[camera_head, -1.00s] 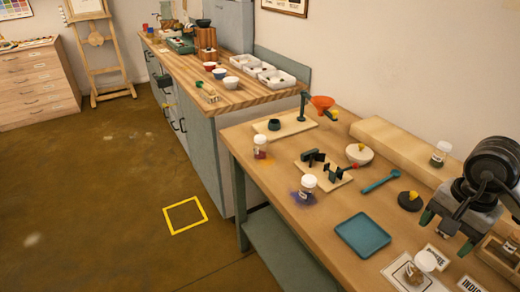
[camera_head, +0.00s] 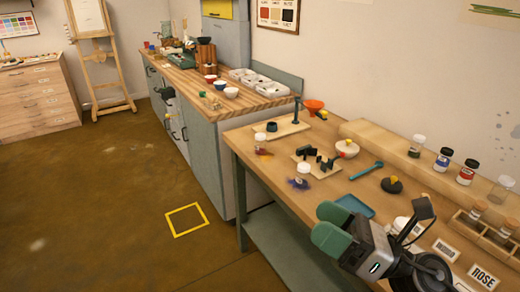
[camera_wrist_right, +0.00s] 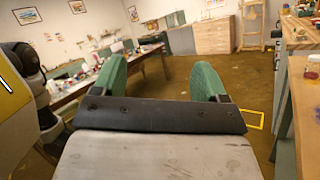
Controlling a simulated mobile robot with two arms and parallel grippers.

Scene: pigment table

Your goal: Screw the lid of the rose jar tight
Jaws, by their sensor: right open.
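My right gripper (camera_head: 330,225) is in front of the table's near edge, with its two green fingers apart and nothing between them. The right wrist view also shows the gripper (camera_wrist_right: 159,80) open and empty, facing the floor and far furniture. Several jars stand on the raised ledge, including a jar with a red label (camera_head: 467,172). A white-lidded jar (camera_head: 401,225) is partly hidden behind my right arm. I cannot tell which jar is the rose one. My left gripper is not in view.
A blue tray (camera_head: 356,205) is partly covered by my gripper. A jar with purple powder around it (camera_head: 302,172), a black holder (camera_head: 328,162), a blue spoon (camera_head: 367,171) and a dark lid with a yellow knob (camera_head: 392,185) are on the table. The floor (camera_head: 110,215) is open at left.

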